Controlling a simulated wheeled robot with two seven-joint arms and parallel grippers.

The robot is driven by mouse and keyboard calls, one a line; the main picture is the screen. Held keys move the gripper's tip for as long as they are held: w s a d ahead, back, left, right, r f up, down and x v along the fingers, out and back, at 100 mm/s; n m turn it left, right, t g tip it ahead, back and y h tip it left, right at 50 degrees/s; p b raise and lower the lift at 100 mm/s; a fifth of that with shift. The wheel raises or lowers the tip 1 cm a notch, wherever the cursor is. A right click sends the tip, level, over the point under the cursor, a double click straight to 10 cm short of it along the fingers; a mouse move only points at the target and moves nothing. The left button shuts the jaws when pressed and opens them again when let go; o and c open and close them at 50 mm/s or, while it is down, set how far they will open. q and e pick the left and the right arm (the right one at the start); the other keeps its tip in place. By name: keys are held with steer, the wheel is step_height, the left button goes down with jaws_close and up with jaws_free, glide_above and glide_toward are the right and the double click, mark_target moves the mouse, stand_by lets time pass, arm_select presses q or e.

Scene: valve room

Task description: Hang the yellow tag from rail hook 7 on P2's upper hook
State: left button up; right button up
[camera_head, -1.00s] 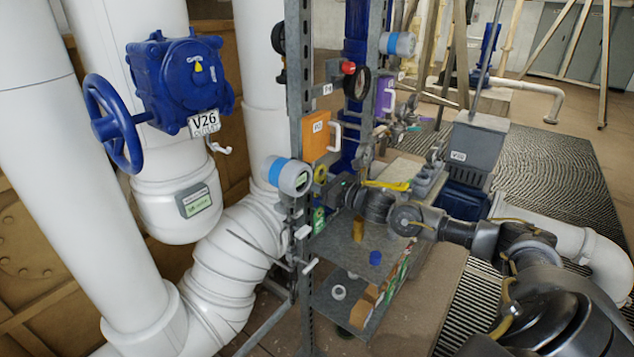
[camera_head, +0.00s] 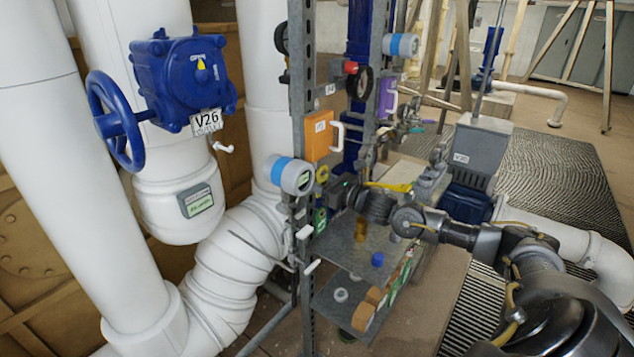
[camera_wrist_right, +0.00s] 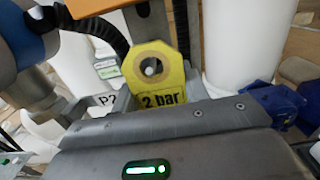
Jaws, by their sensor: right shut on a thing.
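The yellow tag (camera_wrist_right: 178,72), marked "2 bar", stands upright in my right gripper (camera_wrist_right: 165,108) in the right wrist view. Its round hole faces the camera. A pale round end, perhaps a hook tip, shows inside the hole; I cannot tell whether it passes through. In the head view my right gripper (camera_head: 337,189) is at the perforated post, and the tag (camera_head: 322,173) shows small beside the blue-and-white gauge (camera_head: 292,175). My left gripper is out of view.
An orange box (camera_head: 318,135) with a white handle is on the post just above the tag. White hooks (camera_head: 304,232) stick out lower on the post. A shelf (camera_head: 348,250) with a blue cap (camera_head: 377,259) lies below my right arm. Valve V26 (camera_head: 182,82) is at left.

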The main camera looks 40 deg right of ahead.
steer(key=shift+s+a+f, duration=0.1)
steer(key=shift+a+f, duration=0.05)
steer(key=shift+f, duration=0.5)
steer(key=o, duration=0.6)
steer(key=shift+o, duration=1.4)
steer(key=shift+f, duration=0.15)
steer(key=r+b+v, duration=0.1)
steer(key=b+v, duration=0.3)
steer(key=v, duration=0.6)
steer(key=shift+s+d+r, duration=0.2)
steer(key=shift+s+d, duration=0.05)
steer(key=shift+d, duration=0.25)
